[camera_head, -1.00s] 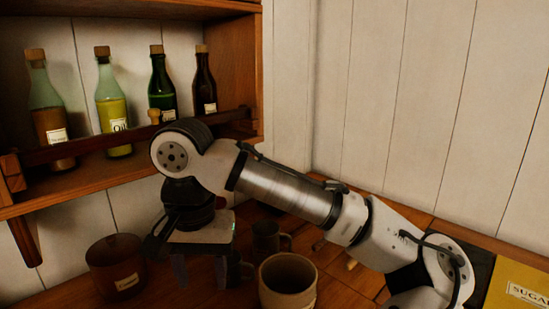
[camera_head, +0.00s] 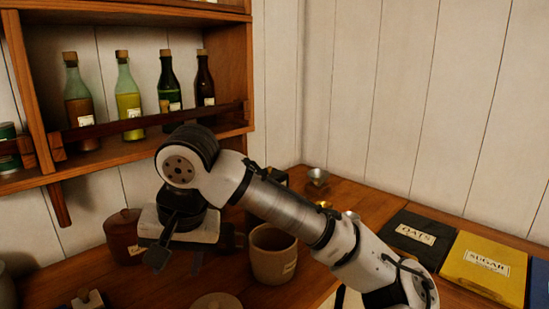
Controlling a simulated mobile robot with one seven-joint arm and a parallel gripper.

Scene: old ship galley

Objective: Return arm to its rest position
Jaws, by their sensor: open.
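My arm reaches from the lower right up and across to the left in the head view. My gripper (camera_head: 176,260) hangs at its end, pointing down above the wooden counter (camera_head: 215,282). The jaws are open, and I see nothing between them. The gripper is in front of a lidded brown pot (camera_head: 122,243) and just left of a tan mug (camera_head: 273,258). It hides part of the pot and what lies behind it. I cannot tell how high the fingertips are above the counter.
A wall shelf (camera_head: 150,154) with several corked bottles stands behind the gripper. Oats (camera_head: 414,238) and sugar (camera_head: 486,266) packets lie at right. A small metal cup (camera_head: 317,179) stands at the back. A round lid-like thing (camera_head: 217,301) is at the bottom edge.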

